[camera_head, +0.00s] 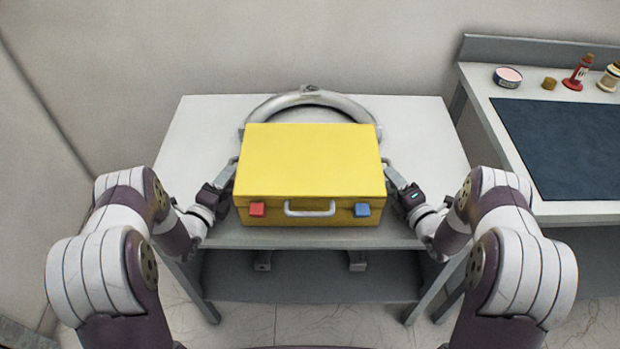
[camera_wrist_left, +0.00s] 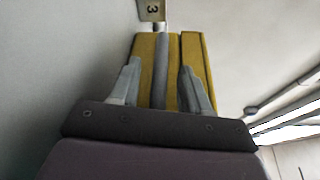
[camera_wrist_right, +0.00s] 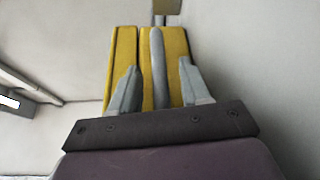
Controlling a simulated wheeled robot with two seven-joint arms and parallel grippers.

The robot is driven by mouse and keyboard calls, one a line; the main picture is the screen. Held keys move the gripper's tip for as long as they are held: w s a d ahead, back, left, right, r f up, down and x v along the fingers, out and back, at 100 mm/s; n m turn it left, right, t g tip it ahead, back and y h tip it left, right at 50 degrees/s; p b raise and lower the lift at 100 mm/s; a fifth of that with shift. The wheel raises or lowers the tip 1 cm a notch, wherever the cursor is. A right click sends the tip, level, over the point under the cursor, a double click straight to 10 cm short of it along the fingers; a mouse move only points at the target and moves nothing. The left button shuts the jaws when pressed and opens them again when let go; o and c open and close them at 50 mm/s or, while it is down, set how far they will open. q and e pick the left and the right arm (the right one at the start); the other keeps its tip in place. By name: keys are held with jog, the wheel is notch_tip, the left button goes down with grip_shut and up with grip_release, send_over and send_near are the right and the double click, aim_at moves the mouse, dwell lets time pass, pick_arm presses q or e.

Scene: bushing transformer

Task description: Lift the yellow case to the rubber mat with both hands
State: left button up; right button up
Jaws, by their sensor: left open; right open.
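The yellow case (camera_head: 310,160) sits on the white table, with a grey front handle, a red latch and a blue latch. My left gripper (camera_head: 232,170) is at its left side and my right gripper (camera_head: 388,170) at its right side. In the left wrist view the open fingers (camera_wrist_left: 160,85) stand on either side of a grey side handle (camera_wrist_left: 161,75) on the case (camera_wrist_left: 196,70). In the right wrist view the open fingers (camera_wrist_right: 157,85) likewise straddle a grey side handle (camera_wrist_right: 158,65) on the case (camera_wrist_right: 121,60). The dark rubber mat (camera_head: 570,145) lies on the right-hand workbench.
A large grey ring-shaped part (camera_head: 310,98) stands behind the case on the white table (camera_head: 435,140). The mat is bare.

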pick_arm(q)
jog(key=shift+x, duration=1.05)
pick_arm(e)
jog(key=shift+x, duration=1.05)
pick_arm(q)
grip_shut()
pick_arm(e)
grip_shut()
pick_arm(q)
jog(key=shift+s+a+f, duration=0.1)
jog(key=shift+f, duration=0.05)
pick_arm(e)
jog(key=shift+d, duration=0.1)
